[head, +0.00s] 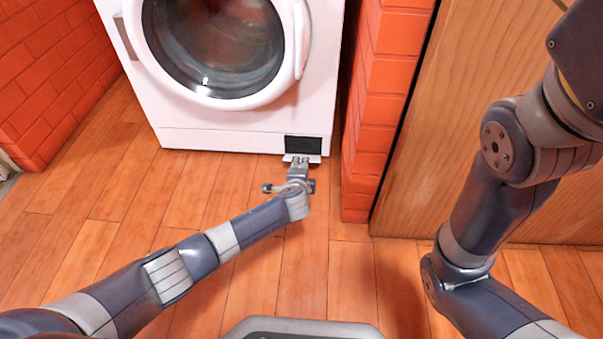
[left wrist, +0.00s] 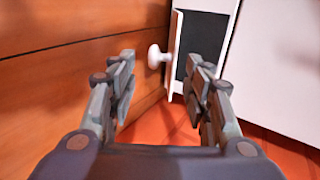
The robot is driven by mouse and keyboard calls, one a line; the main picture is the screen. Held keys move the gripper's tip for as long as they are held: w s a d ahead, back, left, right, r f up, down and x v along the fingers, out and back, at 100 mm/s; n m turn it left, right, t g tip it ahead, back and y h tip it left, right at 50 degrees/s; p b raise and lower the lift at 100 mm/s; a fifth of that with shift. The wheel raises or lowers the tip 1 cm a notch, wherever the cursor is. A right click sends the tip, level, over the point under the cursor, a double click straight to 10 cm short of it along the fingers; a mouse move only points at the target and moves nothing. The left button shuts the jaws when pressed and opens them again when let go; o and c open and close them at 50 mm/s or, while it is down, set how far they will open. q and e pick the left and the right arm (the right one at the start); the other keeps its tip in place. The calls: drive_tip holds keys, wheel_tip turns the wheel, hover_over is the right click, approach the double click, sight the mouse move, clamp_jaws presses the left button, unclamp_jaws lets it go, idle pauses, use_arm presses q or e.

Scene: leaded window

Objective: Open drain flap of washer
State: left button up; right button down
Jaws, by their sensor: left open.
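The white washer (head: 235,115) stands against the wall in the head view. Its drain flap (head: 301,158) is at the lower right of the front. The flap stands out from the washer, and a dark opening (head: 304,146) shows above it. In the left wrist view the flap (left wrist: 174,50) carries a round white knob (left wrist: 155,57), with the dark opening (left wrist: 204,42) beside it. My left gripper (head: 300,163) is at the flap, fingers pointing towards it. In the wrist view the left gripper (left wrist: 163,64) is open, its fingers apart. My right gripper is out of view.
A red brick pillar (head: 385,110) stands close to the right of the washer, with a wooden panel (head: 480,130) beyond it. A red brick wall (head: 60,80) is on the left. The washer's round door (head: 225,45) looks shut. The wooden floor (head: 200,200) in front is clear.

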use_arm(q)
drive_tip(key=b+x, duration=0.3)
drive_tip(key=x, duration=0.1)
drive_tip(key=shift+f, duration=0.25)
drive_tip(key=shift+w+f+b, duration=0.15)
drive_tip(key=shift+w+b, duration=0.5)
drive_tip(key=shift+b, duration=0.05)
clamp_jaws()
